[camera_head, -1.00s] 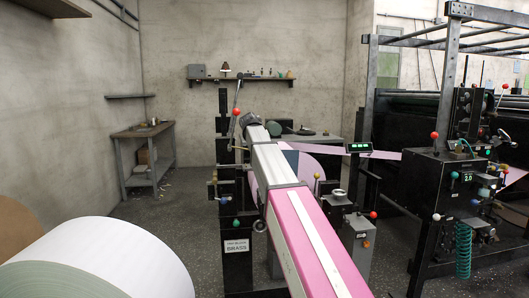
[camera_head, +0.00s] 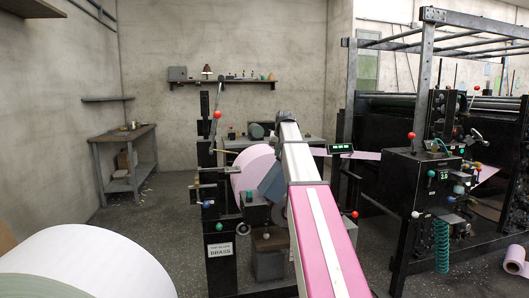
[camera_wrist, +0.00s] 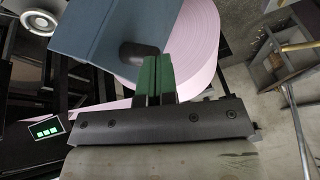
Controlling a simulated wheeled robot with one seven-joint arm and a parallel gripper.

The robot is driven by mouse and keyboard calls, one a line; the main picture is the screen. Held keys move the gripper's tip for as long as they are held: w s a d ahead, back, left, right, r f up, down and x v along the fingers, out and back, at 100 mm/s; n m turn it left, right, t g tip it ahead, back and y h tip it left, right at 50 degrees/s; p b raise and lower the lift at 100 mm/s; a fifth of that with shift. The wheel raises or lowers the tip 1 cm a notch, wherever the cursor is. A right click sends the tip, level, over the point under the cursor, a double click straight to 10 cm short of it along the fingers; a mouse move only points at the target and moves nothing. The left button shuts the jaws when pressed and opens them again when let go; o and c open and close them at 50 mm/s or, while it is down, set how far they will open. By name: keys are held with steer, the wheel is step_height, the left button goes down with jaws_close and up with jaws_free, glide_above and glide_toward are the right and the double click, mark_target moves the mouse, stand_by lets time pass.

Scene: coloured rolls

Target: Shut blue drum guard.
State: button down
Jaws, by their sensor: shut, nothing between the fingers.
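The blue drum guard (camera_head: 272,183) is a flat blue-grey panel in front of the pink roll (camera_head: 253,165), just left of my arm in the head view. In the wrist view the guard (camera_wrist: 95,30) fills the upper left and covers part of the pink roll (camera_wrist: 196,45). A dark rounded piece (camera_wrist: 138,53) sits near the guard's lower right edge. My gripper (camera_wrist: 158,60) has its green fingers together and empty, their tips close to that dark piece. I cannot tell whether they touch it. In the head view my fingers are hidden behind my arm.
A black stand with a BRASS label (camera_head: 221,250) and a red-knobbed lever (camera_head: 216,115) is left of the roll. A black machine (camera_head: 425,190) stands at right. A large white roll (camera_head: 85,265) lies front left. The floor between white roll and stand is clear.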

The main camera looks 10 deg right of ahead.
steer(key=d+f+m+y, duration=0.1)
steer(key=d+f+y, duration=0.6)
steer(key=d+f, duration=0.7)
steer(key=shift+d+f+m+t, duration=0.3)
steer(key=shift+d+f+t, duration=0.1)
steer(key=shift+d, duration=0.2)
